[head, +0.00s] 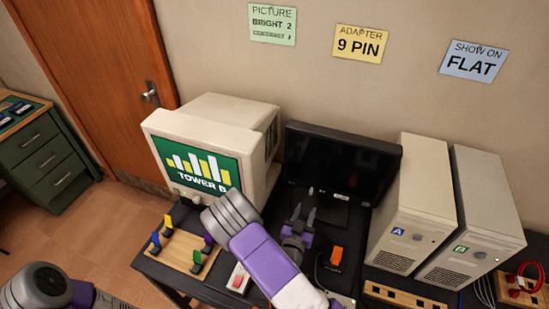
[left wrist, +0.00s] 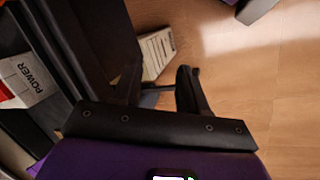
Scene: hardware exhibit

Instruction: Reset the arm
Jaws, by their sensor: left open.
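My right gripper (head: 303,215) is over the dark table in front of the black flat monitor (head: 342,160). Its two grey fingers point toward the monitor and stand a little apart, with nothing seen between them. My left arm (head: 42,288) shows only at the bottom left corner of the head view. In the left wrist view my left gripper (left wrist: 160,80) is open and empty, its dark fingers apart above the wooden floor (left wrist: 260,80). A pale slotted object (left wrist: 157,50) lies beyond its fingers.
A beige CRT monitor (head: 205,140) showing "TOWER B" stands left of the flat monitor. Two towers, A (head: 412,205) and B (head: 475,220), stand at right. A wooden board (head: 180,252) holds coloured connectors. An orange-topped plug (head: 336,256) lies near my right gripper. A white POWER box (left wrist: 25,82) is at left.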

